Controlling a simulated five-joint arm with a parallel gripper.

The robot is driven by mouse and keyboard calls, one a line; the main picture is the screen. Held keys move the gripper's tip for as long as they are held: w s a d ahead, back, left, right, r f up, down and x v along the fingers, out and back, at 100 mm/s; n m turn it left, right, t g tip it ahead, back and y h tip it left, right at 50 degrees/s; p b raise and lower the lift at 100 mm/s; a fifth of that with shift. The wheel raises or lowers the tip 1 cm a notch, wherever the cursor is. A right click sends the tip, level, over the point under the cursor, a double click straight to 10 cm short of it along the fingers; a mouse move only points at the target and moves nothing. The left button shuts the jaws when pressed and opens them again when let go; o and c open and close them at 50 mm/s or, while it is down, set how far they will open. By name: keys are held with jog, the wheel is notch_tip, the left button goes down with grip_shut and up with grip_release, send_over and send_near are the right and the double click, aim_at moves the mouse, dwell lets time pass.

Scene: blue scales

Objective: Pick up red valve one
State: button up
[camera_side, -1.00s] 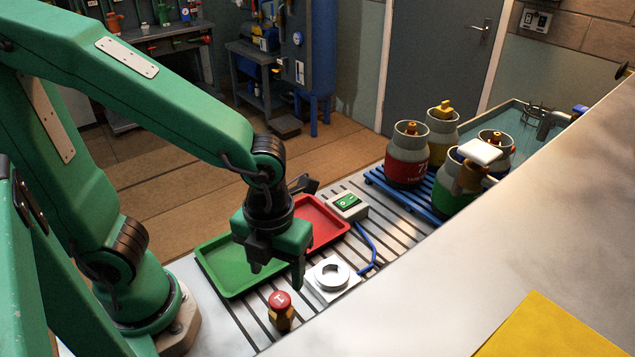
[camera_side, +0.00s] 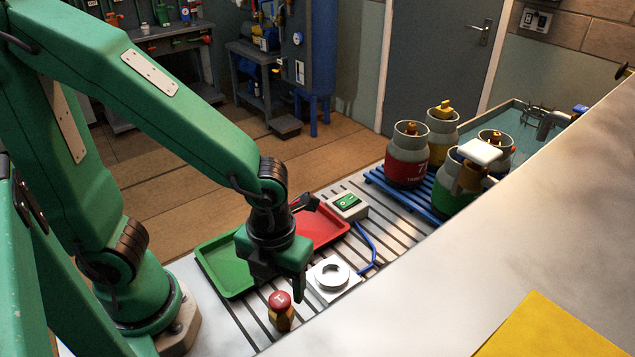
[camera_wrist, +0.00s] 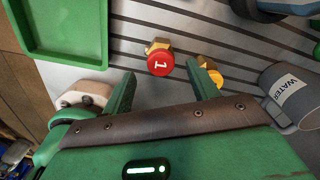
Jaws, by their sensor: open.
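The red valve (camera_side: 280,299), a red cap marked with a 1 on a brass body, stands upright on the slatted bench near its front edge. My gripper (camera_side: 279,287) is open, above and just behind it in the side view. In the wrist view the red valve (camera_wrist: 160,62) lies between the lines of my two spread fingers (camera_wrist: 161,72), at about the level of their tips. I cannot tell whether the fingers touch it.
A green tray (camera_side: 213,270) and a red tray (camera_side: 335,226) lie behind my gripper. A white scale (camera_side: 347,289) is close on its right, wired to a display (camera_side: 349,203). The wrist view shows a yellow valve (camera_wrist: 212,73) and a grey WATER container (camera_wrist: 290,93) at right.

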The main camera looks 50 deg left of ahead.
aim_at(280, 298)
jog(key=shift+f, duration=2.25)
jog(key=c, duration=1.3)
